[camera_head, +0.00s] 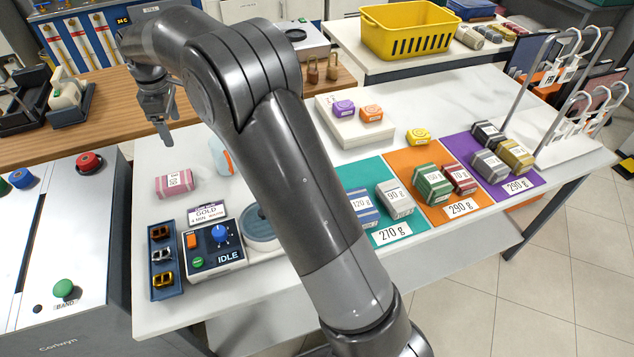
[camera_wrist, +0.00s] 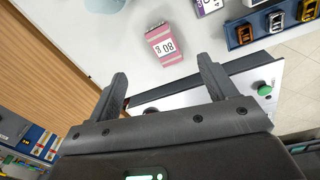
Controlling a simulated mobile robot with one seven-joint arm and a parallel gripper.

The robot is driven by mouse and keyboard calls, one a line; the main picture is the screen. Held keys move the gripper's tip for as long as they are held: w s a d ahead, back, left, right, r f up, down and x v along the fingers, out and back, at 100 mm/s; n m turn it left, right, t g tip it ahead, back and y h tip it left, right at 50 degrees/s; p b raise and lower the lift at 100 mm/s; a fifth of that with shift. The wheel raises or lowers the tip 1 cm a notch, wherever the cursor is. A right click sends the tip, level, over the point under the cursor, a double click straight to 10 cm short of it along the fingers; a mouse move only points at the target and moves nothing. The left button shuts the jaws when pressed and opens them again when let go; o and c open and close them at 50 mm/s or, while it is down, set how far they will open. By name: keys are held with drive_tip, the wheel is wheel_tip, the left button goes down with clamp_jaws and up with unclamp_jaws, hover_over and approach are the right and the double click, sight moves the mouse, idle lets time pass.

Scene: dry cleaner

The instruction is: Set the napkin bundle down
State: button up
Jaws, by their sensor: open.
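A pink striped bundle (camera_head: 175,183) lies on the white table at the left, apart from the other bundles. Its label reads 80 in the wrist view (camera_wrist: 165,44). My gripper (camera_head: 161,128) hangs behind the bundle and above table level in the head view. In the wrist view my gripper (camera_wrist: 161,66) has its fingers spread wide with nothing held, and the bundle lies beyond the fingertips. Other bundles sit on a teal mat (camera_head: 385,235) marked 270 g, an orange mat (camera_head: 432,212) marked 290 g and a purple mat (camera_head: 462,148) marked 290 g.
A control box (camera_head: 216,247) reading IDLE and a blue tray of clips (camera_head: 165,290) stand in front of the bundle. A white block (camera_head: 350,130) bears purple and orange pieces. A grey machine (camera_head: 60,250) stands at the left. A metal rack (camera_head: 545,80) stands at the right.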

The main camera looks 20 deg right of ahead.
drive_tip(key=s+d+r+m+t, duration=0.2)
drive_tip(key=s+d+r+m, duration=0.5)
drive_tip(key=s+d+r, duration=0.7)
drive_tip(key=s+d+f+m+t, duration=0.1)
drive_tip(key=s+d+f+m, duration=0.1)
drive_tip(key=s, duration=0.6)
drive_tip(key=s+d+f+m+t, duration=0.1)
drive_tip(key=s+d+f+m, duration=0.1)
drive_tip(key=s+d, duration=0.3)
drive_tip(key=s+d+f+m, duration=0.2)
drive_tip(key=s+d+m, duration=0.1)
drive_tip(key=s, duration=0.8)
drive_tip(key=shift+d+f+m+t, duration=0.2)
drive_tip(key=shift+m+t, duration=0.2)
drive_tip(key=shift+m, duration=0.3)
